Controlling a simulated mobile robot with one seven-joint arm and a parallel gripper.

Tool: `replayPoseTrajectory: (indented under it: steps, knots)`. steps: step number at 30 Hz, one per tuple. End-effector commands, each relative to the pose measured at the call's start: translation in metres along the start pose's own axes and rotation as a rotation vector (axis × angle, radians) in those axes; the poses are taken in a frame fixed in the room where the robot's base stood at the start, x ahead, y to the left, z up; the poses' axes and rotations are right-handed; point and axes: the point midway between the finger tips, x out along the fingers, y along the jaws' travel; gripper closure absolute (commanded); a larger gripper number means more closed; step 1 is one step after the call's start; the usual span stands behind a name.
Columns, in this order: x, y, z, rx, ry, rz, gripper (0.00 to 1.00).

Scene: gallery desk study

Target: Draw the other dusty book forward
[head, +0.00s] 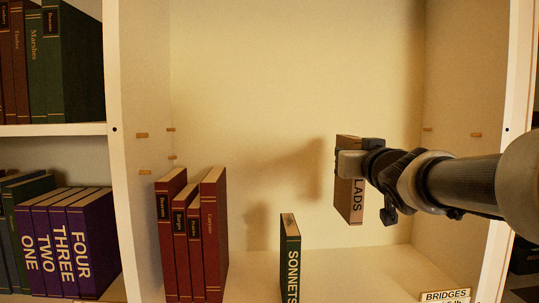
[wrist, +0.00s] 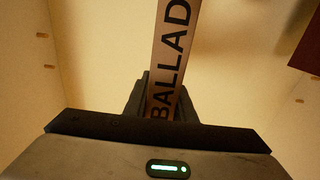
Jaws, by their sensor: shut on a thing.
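A brown book (head: 349,200) is held up in the middle compartment of the shelf, above its floor. Its spine reads "LADS" in the head view, and "BALLAD" shows on the brown book (wrist: 175,50) in the wrist view. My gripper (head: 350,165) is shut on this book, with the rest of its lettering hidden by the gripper. In the wrist view my gripper (wrist: 160,100) has its fingers around the lower part of the spine. A green book (head: 290,258) marked "SONNETS" stands upright on the compartment floor, to the left of the held book and apart from it.
Several dark red books (head: 213,235) stand at the compartment's left side. A "BRIDGES" label (head: 446,296) sits at the front right edge. Floor between the red and green books is clear.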

Motion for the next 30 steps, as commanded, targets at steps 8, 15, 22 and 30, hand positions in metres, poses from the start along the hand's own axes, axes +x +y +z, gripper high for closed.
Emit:
replayPoseTrajectory:
  steps: [8,15,22,30]
  knots:
    - [-0.003,0.000,0.011,0.001,0.005,-0.001,1.00]
    - [-0.007,0.000,0.024,0.000,0.005,-0.001,1.00]
    - [-0.011,0.000,0.037,0.000,0.005,-0.001,1.00]
    - [-0.015,-0.001,0.051,0.000,0.005,-0.001,1.00]
